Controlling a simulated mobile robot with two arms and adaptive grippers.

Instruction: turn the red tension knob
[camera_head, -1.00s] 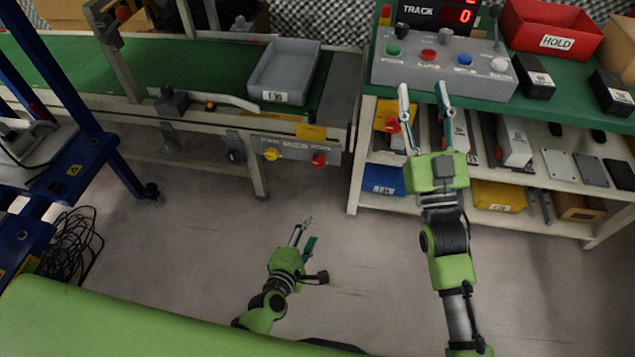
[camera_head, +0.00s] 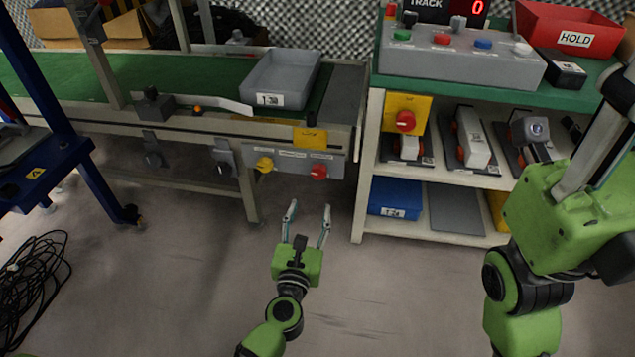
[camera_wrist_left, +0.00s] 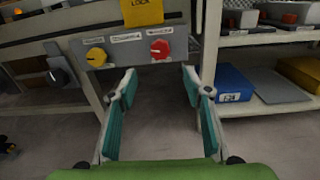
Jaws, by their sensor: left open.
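A red knob (camera_head: 318,172) sits on the grey panel (camera_head: 290,163) on the conveyor's front, right of a yellow knob (camera_head: 265,164). The red knob also shows in the left wrist view (camera_wrist_left: 160,48), beyond and between my fingers. The small labels are too blurred to read surely. My left gripper (camera_head: 308,207) is open and empty, below and short of the panel, with its fingers pointing at it. My right gripper (camera_head: 600,140) is large at the right edge, partly cut off; its tips are unclear.
A grey bin (camera_head: 281,82) stands on the conveyor. A button box (camera_head: 460,65) and red HOLD bin (camera_head: 570,38) are on the bench. Black cables (camera_head: 35,285) lie on the floor at left.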

